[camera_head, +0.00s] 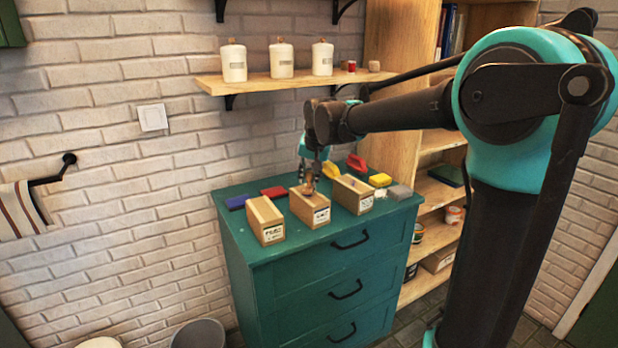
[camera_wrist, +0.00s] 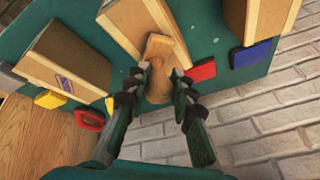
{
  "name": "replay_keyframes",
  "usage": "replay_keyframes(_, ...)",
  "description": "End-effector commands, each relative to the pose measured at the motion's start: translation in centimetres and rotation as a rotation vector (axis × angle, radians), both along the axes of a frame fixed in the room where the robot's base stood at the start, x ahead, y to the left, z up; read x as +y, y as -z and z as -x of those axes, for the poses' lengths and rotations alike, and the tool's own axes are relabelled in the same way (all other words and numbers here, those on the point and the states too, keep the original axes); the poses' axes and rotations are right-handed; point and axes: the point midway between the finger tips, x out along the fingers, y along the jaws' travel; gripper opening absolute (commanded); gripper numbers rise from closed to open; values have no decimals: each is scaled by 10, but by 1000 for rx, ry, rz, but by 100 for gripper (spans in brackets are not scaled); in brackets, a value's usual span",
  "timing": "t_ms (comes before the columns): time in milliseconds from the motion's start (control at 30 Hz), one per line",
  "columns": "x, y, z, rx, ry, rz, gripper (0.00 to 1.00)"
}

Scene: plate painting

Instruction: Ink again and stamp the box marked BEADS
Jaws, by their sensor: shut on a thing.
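My gripper (camera_head: 309,176) is shut on a wooden stamp (camera_wrist: 158,48), which also shows in the head view (camera_head: 309,189). It holds the stamp down over the middle light-wood box (camera_head: 312,209). I cannot tell whether the stamp's face touches the box top. The right box (camera_head: 353,191) has a blue-purple mark on its top, also clear in the wrist view (camera_wrist: 68,58). The left box (camera_head: 265,222) has a bare top. All three have front labels too small to read, so I cannot tell which says BEADS. Red (camera_head: 273,191) and blue (camera_head: 238,202) pads lie behind the left box.
The boxes stand on a teal cabinet (camera_head: 235,225). A yellow block (camera_head: 380,180) and a grey block (camera_head: 400,192) lie at its right. Yellow (camera_head: 332,170) and red (camera_head: 356,162) pieces lie at the back. A wall shelf (camera_head: 290,82) with white canisters hangs above.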

Motion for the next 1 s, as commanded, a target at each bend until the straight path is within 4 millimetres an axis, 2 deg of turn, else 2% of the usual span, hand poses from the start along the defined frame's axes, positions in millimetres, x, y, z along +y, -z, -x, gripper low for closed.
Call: replay_keyframes(1000, 0, 10, 0, 0, 0, 0, 6)
